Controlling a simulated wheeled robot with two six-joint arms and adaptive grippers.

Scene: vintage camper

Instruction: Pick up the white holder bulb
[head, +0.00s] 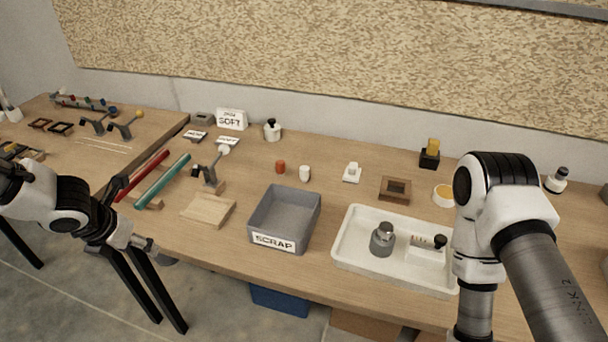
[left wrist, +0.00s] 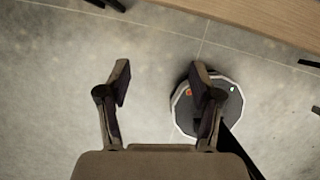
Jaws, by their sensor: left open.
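A small white square holder (head: 352,175) with a pale rounded piece on top (head: 353,167) stands on the wooden workbench, right of centre; it is too small to tell for certain that the piece is a bulb. My left gripper (head: 158,252) is off the bench's front edge at the left, far from the holder.
A grey SCRAP bin (head: 262,241) and a white tray (head: 345,251) holding a grey weight (head: 382,239) stand in front of the holder. A red cylinder (head: 280,167), a white cylinder (head: 305,174) and a brown wooden frame (head: 395,190) are near it. A black holder (head: 429,160) stands behind right.

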